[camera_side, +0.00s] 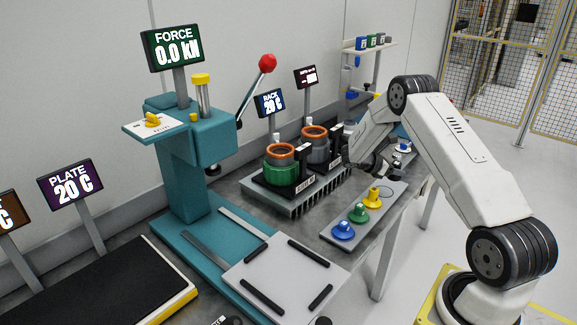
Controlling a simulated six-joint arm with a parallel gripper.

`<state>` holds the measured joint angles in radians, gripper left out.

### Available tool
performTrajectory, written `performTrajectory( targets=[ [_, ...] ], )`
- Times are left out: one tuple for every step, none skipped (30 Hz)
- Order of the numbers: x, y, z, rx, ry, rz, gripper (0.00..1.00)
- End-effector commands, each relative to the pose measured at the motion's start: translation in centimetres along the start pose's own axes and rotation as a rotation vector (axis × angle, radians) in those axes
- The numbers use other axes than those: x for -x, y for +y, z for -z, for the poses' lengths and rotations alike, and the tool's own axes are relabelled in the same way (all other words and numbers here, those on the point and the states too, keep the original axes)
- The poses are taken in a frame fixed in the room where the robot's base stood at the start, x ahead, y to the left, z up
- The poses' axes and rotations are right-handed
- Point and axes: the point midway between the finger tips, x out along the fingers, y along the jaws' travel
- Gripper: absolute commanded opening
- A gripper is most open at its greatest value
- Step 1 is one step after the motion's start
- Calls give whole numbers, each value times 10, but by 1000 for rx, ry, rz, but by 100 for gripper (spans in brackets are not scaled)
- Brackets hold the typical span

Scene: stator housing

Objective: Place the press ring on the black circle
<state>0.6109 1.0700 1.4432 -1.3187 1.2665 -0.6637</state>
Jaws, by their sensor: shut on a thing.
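My gripper (374,166) is small and dark in the side view, above the back part of a grey tray (345,213). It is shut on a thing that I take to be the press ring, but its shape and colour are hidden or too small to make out. A thin dark circle (388,191) is marked on the tray, just right of a yellow knobbed piece (373,197), and nothing stands on it. The gripper is above and a little left of this circle, apart from the tray.
Green (358,213) and blue (343,230) knobbed pieces stand on the tray. Left of it, a finned block (297,205) carries a green housing (281,173) and a grey one (315,148), both with copper windings. A teal press (187,160) with a red-knobbed lever stands further left.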

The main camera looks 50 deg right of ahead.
Motion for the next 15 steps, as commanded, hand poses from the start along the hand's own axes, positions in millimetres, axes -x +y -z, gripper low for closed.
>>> performTrajectory(
  targets=[
    [-2, 5, 2, -1, -1, 0, 0],
    [-4, 7, 6, 0, -1, 1, 0],
    [-6, 11, 9, 0, -1, 1, 0],
    [-7, 13, 12, 0, 0, 1, 0],
    [-8, 15, 14, 0, 0, 1, 0],
    [-10, 18, 17, 0, 0, 1, 0],
    [-12, 20, 20, 0, 0, 1, 0],
    [-13, 22, 22, 0, 0, 1, 0],
    [-15, 25, 25, 0, 0, 1, 0],
    [-16, 27, 27, -1, 0, 1, 0],
    [-17, 30, 29, -1, 0, 1, 0],
    [-19, 32, 32, -1, 0, 1, 0],
    [-20, 34, 34, -1, 0, 1, 0],
    [-21, 36, 37, -1, 0, 1, 0],
    [-23, 38, 39, -1, 0, 1, 0]
  ],
)
